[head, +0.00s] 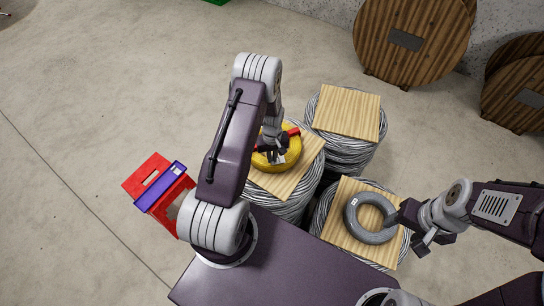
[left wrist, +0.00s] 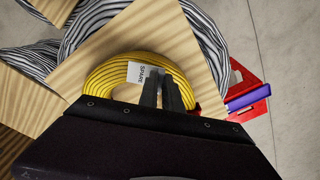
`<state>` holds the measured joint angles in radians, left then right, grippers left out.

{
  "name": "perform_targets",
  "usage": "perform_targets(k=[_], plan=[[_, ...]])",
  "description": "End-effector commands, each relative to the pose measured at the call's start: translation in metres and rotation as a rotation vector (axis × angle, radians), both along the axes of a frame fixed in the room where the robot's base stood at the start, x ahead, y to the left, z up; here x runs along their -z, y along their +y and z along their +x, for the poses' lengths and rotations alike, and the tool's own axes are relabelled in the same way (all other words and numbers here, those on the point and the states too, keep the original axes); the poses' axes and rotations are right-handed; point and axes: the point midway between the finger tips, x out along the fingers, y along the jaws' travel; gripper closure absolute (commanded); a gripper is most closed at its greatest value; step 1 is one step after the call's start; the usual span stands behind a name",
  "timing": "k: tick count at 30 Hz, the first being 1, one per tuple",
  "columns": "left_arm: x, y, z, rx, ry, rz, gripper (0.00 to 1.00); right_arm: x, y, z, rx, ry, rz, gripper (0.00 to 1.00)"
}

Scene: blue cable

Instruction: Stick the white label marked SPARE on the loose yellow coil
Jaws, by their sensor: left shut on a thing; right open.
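The yellow coil (head: 264,161) lies flat on a wooden board atop a grey cable drum, partly hidden by my left arm. It also shows in the left wrist view (left wrist: 102,78). My left gripper (head: 273,146) is over the coil, fingers pointing down, shut on the white label (left wrist: 146,74) at its fingertips. The label reads SPARE and overlaps the coil's ring; I cannot tell whether it touches. It shows as a small white patch in the head view (head: 281,159). My right gripper (head: 415,232) is open and empty, beside the grey coil (head: 370,238).
The grey coil, with a small white tag, lies on the front right board (head: 340,237). Another bare board (head: 347,110) tops the back drum. A red stool (head: 150,172) with a purple object (head: 161,187) stands left. Something red (head: 293,133) lies by the yellow coil. Wooden reels (head: 410,45) stand behind.

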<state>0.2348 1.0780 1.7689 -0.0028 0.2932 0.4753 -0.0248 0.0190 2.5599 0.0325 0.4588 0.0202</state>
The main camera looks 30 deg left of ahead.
Motion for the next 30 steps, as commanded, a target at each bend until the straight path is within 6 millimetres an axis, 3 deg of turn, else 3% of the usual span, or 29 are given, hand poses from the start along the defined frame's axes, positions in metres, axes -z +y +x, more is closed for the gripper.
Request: perform_targets(k=[30], plan=[[0.0076, 0.0001, -0.0003, 0.0, 0.0, 0.0, 1.0, 0.0073, 0.0, 0.0, 0.0, 0.0, 0.0, 0.42]])
